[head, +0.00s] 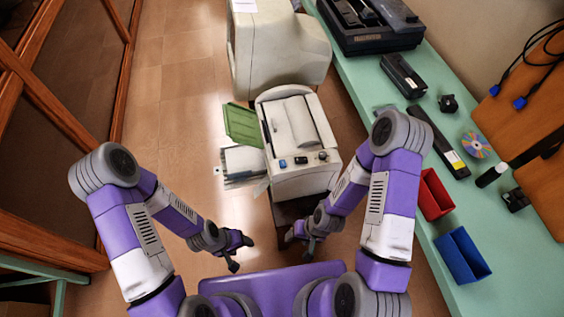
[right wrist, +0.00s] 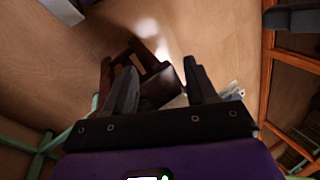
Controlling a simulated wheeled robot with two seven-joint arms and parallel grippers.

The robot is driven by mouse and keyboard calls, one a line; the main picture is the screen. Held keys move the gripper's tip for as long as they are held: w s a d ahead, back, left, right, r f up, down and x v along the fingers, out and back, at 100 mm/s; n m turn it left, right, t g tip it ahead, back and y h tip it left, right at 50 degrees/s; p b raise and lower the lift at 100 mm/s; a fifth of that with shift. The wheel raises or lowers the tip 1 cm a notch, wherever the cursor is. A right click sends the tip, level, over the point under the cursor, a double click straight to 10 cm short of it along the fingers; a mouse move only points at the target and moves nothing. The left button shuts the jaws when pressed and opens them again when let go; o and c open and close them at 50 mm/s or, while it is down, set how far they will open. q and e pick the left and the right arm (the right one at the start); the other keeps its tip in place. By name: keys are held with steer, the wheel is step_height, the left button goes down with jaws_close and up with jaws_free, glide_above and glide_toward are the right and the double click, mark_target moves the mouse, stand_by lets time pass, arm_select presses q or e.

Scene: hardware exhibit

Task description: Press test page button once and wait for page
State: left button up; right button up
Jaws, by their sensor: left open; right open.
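A white printer (head: 297,140) stands ahead of me at the middle of the head view. Its front panel carries a blue button (head: 283,163), a dark button (head: 301,160) and a dark knob (head: 322,155); labels are too small to read. My left gripper (head: 241,254) is open and empty, low in front of the printer and to its left. My right gripper (head: 298,243) is open and empty, below the printer's front. In the right wrist view the right gripper (right wrist: 158,88) has its fingers apart over the floor and dark wooden furniture. Neither gripper touches the printer.
A green tray (head: 241,124) and a paper stack (head: 243,162) are at the printer's left. A larger pale machine (head: 278,45) stands behind. The green bench (head: 455,240) at right holds a red bin (head: 434,195), a blue bin (head: 462,256) and several devices. Wooden-framed cases line the left.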

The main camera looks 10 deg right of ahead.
jaws_close()
stand_by(0.3)
stand_by(1.4)
